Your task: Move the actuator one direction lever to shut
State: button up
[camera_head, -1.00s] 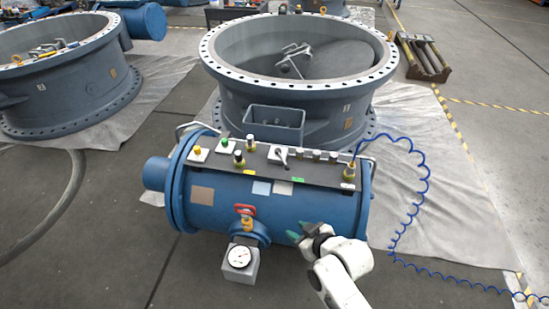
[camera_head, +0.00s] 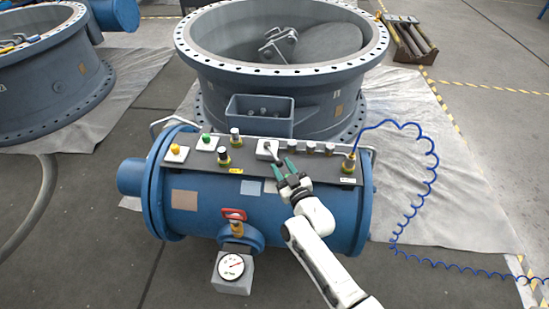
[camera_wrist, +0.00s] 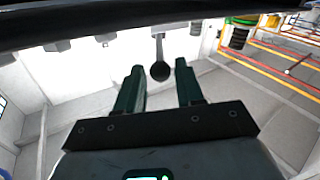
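The actuator (camera_head: 200,205) is a blue horizontal cylinder with a dark control panel (camera_head: 325,166) along its top. The direction lever (camera_head: 271,150) sits on a small white plate near the panel's middle; its handle slants down and right toward my gripper. My gripper (camera_head: 283,170) has green fingers and is over the panel, just in front of the lever. In the wrist view the lever (camera_wrist: 160,66) shows as a dark stem with a round knob, between the fingertips of my open gripper (camera_wrist: 159,72). I cannot tell whether it touches either finger.
A yellow button (camera_head: 175,149), a green button (camera_head: 206,138) and brass fittings stand left of the lever. Several knobs and a blue coiled hose (camera_head: 428,165) are to its right. A large grey valve (camera_head: 280,82) stands behind. A red-handled valve and gauge (camera_head: 232,267) are in front.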

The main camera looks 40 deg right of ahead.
aim_at(275, 156)
jog(key=b+x, duration=0.1)
jog(key=x, duration=0.4)
jog(key=shift+w+d, duration=0.15)
jog(key=shift+w, duration=0.2)
grip_shut()
